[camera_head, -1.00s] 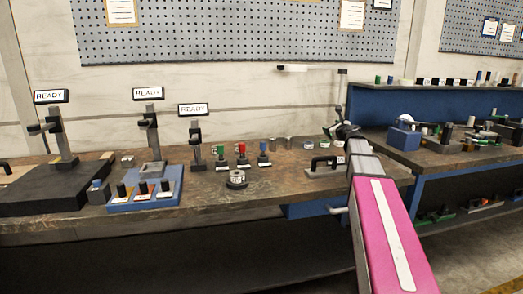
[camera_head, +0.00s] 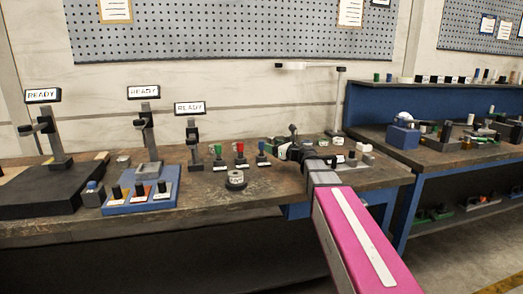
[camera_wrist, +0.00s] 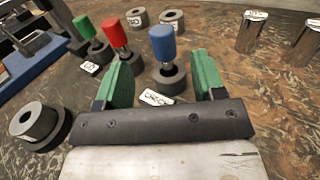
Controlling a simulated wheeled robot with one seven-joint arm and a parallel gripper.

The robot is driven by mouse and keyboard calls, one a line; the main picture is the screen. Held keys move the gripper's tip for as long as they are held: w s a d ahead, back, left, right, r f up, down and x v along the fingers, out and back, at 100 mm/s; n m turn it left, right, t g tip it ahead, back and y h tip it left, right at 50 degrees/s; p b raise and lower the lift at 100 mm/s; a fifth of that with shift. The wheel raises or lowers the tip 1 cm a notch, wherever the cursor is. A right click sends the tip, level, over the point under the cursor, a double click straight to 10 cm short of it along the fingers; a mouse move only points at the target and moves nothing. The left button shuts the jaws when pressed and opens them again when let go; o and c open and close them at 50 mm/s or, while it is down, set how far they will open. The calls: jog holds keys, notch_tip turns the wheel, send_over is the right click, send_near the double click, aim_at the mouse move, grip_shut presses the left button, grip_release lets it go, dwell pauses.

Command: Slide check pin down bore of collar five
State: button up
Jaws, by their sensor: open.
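Three pins with coloured handles stand in dark round bases: green (camera_head: 218,151), red (camera_head: 240,150) and blue (camera_head: 262,149). They also show in the wrist view as green (camera_wrist: 85,28), red (camera_wrist: 115,33) and blue (camera_wrist: 163,43).
Two more ring collars, left (camera_wrist: 137,17) and right (camera_wrist: 171,18), lie behind the pins. Shiny cylinders (camera_wrist: 251,32) stand at right. A blue block with several pins (camera_head: 143,199) and stands with READY signs (camera_head: 190,108) are on the left. Bare bench surrounds the front collar.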

aim_at(261, 141)
jog(key=x, duration=0.7)
jog(key=shift+w+a+r, duration=0.15)
jog(key=shift+w+a, duration=0.05)
jog(key=shift+w, duration=0.15)
jog(key=c, duration=1.1)
